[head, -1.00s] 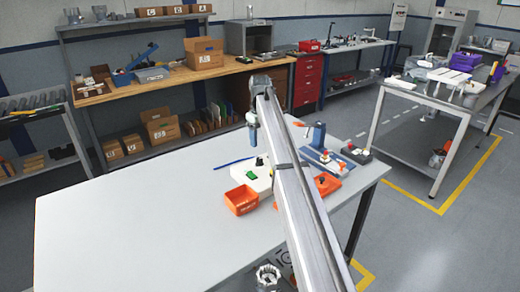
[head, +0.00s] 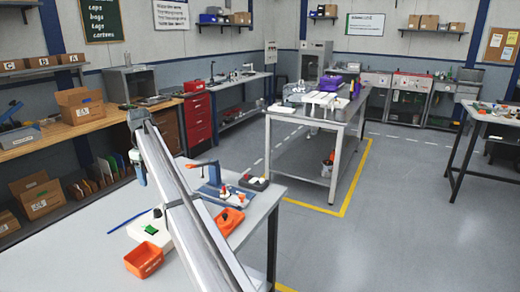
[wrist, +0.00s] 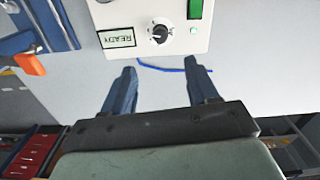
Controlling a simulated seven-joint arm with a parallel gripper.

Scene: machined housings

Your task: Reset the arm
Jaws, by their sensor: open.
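My gripper (wrist: 158,88) is open and empty in the wrist view, its two dark blue fingers spread apart over the pale grey table. In the head view my gripper (head: 139,172) hangs above the far side of the table (head: 95,268), partly hidden by my arm. A white control box (wrist: 160,25) with a black knob, a green switch and a READY label lies ahead of the fingers, apart from them. It also shows in the head view (head: 138,229), partly behind my arm.
An orange bin (head: 149,259) sits left of my arm, and another orange bin (head: 229,221) right of it. A blue fixture (head: 212,187) and a dark block (head: 254,182) stand near the table's right edge. A blue cable (head: 128,220) lies left of the box. The left tabletop is clear.

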